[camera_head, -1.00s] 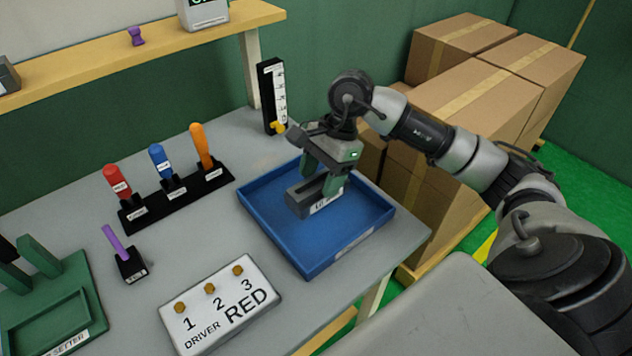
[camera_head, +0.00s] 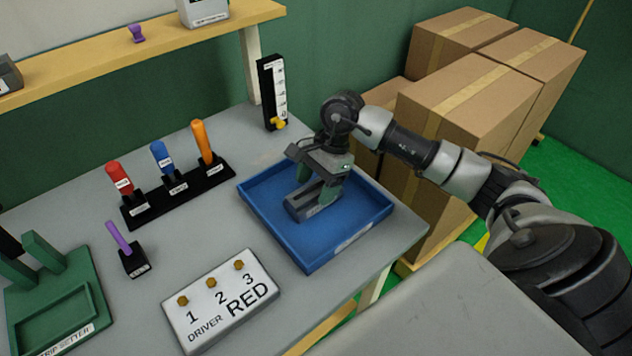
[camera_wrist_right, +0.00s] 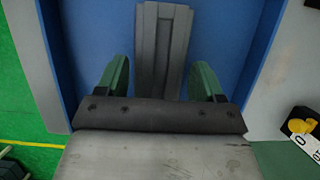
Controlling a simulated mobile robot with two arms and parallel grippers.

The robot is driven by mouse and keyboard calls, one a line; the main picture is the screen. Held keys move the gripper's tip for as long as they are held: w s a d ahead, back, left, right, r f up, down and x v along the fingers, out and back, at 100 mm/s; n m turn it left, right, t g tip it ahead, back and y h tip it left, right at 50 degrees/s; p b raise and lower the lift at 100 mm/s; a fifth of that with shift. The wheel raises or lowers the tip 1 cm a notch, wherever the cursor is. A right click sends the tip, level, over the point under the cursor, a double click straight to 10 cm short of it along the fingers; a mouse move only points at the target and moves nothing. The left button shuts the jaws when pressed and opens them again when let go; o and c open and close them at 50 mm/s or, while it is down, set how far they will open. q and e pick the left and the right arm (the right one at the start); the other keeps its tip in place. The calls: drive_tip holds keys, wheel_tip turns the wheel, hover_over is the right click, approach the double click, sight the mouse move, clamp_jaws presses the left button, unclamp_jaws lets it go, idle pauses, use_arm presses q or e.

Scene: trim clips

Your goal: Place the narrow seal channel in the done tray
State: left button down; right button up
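The narrow seal channel, a grey grooved bar (camera_head: 311,207) with a white label on its side, lies in the blue done tray (camera_head: 284,240), towards its back. The label is too small to read. My right gripper (camera_head: 318,186) is over the channel, its green fingers on either side of it. In the right wrist view the channel (camera_wrist_right: 163,50) lies between the spread fingers of the gripper (camera_wrist_right: 160,78), with a gap of blue tray floor showing on each side. The gripper is open. My left gripper is not in view.
A white panel marked DRIVER RED (camera_head: 220,301) lies in front of the tray. A black rack (camera_head: 180,194) with red, blue and orange handles, a purple-handled tool (camera_head: 119,238) and a green fixture (camera_head: 60,294) stand left. A black gauge (camera_head: 272,92) stands behind.

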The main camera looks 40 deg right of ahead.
drive_tip(key=shift+o, duration=1.2)
drive_tip(key=shift+r, duration=0.1)
drive_tip(key=shift+r, duration=0.1)
drive_tip(key=b+v, duration=0.1)
drive_tip(key=v, duration=1.1)
